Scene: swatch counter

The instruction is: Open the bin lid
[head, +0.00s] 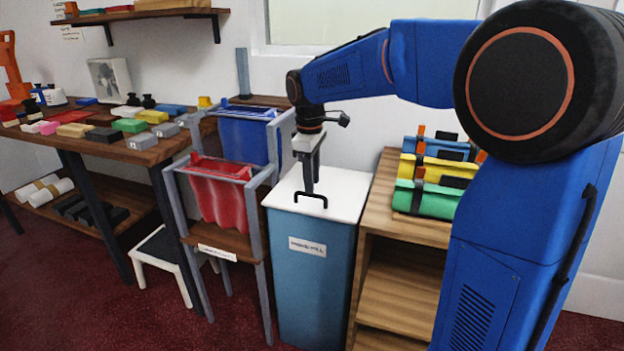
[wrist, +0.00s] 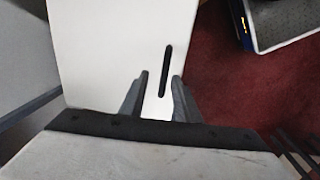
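The bin (head: 312,272) is a tall blue box with a label on its front. Its flat white lid (head: 345,187) lies closed on top. A black bar handle (head: 311,198) stands near the lid's front edge; in the wrist view the handle (wrist: 165,72) runs as a thin dark bar just beyond the fingertips. My gripper (head: 309,190) points down over the lid, close to the handle. In the wrist view my gripper (wrist: 160,80) has its two fingers apart, with white lid showing between them. The fingers do not hold the handle.
A rack with red (head: 220,195) and blue fabric (head: 243,138) stands left of the bin. A wooden shelf unit (head: 392,225) with coloured rolls stands close on the right. A cluttered table (head: 150,155) and a white stool (head: 160,255) are farther left.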

